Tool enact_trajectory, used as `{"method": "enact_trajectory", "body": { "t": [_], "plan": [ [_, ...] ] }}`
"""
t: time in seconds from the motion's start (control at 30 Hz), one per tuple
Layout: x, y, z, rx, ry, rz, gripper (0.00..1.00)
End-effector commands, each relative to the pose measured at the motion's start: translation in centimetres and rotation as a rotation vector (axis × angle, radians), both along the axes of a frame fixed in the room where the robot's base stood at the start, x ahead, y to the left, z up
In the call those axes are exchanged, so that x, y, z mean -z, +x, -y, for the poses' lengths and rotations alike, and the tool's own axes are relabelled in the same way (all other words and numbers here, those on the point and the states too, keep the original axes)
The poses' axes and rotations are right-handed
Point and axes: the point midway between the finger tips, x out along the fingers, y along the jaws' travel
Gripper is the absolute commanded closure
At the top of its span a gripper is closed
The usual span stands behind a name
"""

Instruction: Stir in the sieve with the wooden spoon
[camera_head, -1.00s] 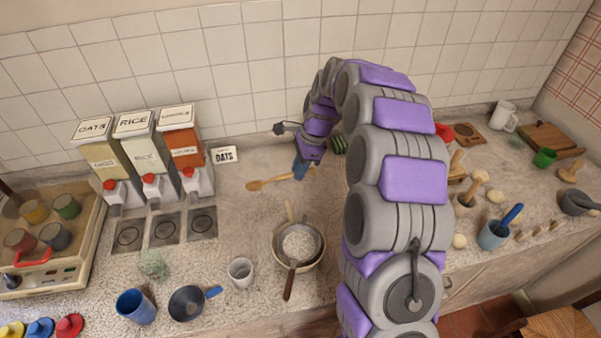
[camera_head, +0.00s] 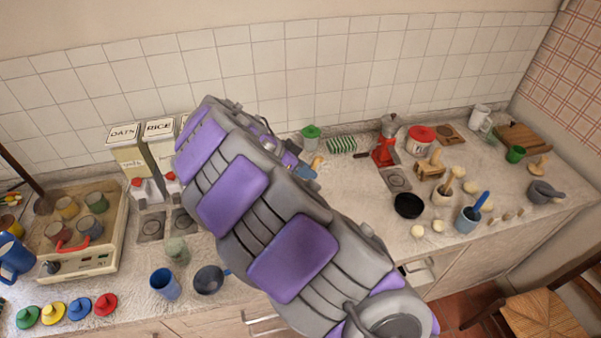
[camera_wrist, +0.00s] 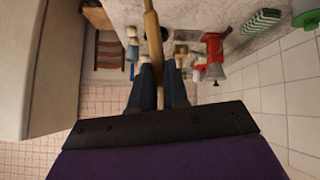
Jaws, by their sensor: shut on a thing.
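My gripper (camera_wrist: 159,78) is shut on the wooden spoon (camera_wrist: 152,30) in the wrist view, with the spoon's pale shaft between its two dark fingers. In the head view, the blue fingers of my gripper (camera_head: 306,172) show just past my arm, with a short piece of the wooden spoon (camera_head: 318,161) beside them, above the counter. The rest of the spoon is hidden. The sieve is hidden behind my arm in the head view, and I cannot make it out in the wrist view.
A black bowl (camera_head: 408,205) and a blue cup (camera_head: 467,219) are right. Dispensers (camera_head: 127,150) and a small dark pan (camera_head: 209,279) are left.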

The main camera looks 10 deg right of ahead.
Motion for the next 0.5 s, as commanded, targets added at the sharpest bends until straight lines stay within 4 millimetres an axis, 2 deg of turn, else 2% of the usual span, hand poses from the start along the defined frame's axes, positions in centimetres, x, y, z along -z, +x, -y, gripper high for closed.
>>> {"method": "enact_trajectory", "body": {
  "t": [0.03,0.17,0.5],
  "plan": [
    [-0.7,-0.1,0.2,-0.005,-0.022,0.003,1.0],
    [-1.1,-0.1,0.4,-0.011,-0.053,0.006,1.0],
    [0.3,-0.2,0.8,-0.013,-0.05,0.006,1.0]
  ]
}}
